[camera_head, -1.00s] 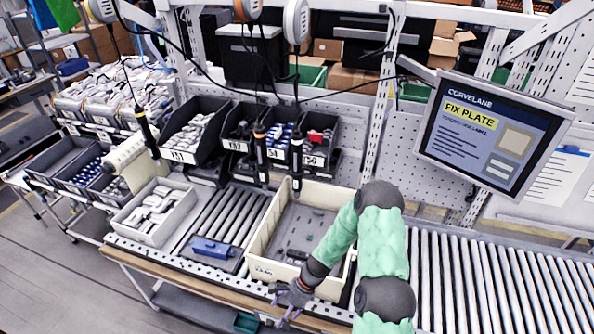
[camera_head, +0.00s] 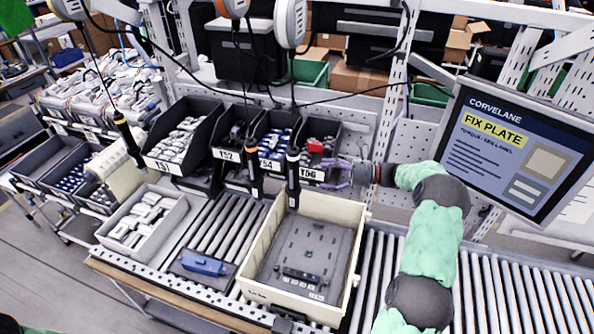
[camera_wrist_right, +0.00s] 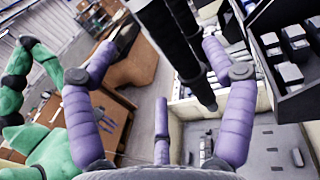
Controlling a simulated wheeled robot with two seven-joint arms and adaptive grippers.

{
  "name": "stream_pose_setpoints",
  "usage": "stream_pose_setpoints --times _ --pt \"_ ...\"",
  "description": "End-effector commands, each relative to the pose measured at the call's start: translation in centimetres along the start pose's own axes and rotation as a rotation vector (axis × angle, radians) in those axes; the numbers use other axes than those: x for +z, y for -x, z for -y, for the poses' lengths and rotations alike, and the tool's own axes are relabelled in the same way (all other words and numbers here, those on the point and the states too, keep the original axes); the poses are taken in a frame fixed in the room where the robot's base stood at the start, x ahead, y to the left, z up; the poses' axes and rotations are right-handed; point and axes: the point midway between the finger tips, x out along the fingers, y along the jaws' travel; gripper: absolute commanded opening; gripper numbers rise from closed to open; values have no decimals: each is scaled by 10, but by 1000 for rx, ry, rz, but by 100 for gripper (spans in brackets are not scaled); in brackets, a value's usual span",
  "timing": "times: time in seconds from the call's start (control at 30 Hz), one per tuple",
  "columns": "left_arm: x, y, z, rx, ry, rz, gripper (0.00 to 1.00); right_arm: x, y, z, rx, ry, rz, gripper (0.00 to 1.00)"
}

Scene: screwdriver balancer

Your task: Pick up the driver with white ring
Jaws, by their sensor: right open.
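The driver with the white ring (camera_head: 293,172) is dark and hangs upright from a cable, above the back edge of the beige tote. My right gripper (camera_head: 334,172) has purple fingers and is open, pointing left toward this driver from its right. In the head view a small gap shows between them. In the right wrist view a black driver body (camera_wrist_right: 182,45) passes between the spread fingers of the right gripper (camera_wrist_right: 165,75), without clear contact; its ring is not clear there. My left gripper does not show clearly.
A driver with an orange ring (camera_head: 254,165) hangs close on the left, and another driver (camera_head: 128,135) hangs farther left. Labelled parts bins (camera_head: 228,155) stand behind. The beige tote (camera_head: 350,232) holds a grey plate (camera_head: 305,250). A monitor (camera_head: 510,145) stands at right.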

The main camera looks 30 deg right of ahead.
Motion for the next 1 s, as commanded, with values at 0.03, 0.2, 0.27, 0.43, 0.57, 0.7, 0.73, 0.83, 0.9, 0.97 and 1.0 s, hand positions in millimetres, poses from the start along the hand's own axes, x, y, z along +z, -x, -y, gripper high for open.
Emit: stream_pose_setpoints --times 0.03,0.2,0.27,0.43,0.57,0.7,0.73,0.83,0.9,0.97,1.0 --pt "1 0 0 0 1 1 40 3 1 0 0 3 4 83" --pt "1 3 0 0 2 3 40 6 -9 0 1 3 9 83" --pt "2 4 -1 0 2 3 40 6 -17 0 2 3 9 83" --pt "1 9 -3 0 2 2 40 6 -42 0 3 3 8 83" --pt "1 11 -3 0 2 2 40 6 -54 0 1 3 7 83" --pt "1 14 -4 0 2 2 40 6 -62 0 1 3 7 83" --pt "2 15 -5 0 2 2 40 7 -64 0 1 3 7 83" --pt "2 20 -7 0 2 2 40 9 -78 0 3 4 7 83" --pt "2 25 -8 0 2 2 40 10 -88 0 2 3 6 83" --pt "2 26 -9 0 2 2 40 10 -97 0 2 3 7 83" --pt "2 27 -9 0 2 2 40 10 -101 0 2 3 7 83"
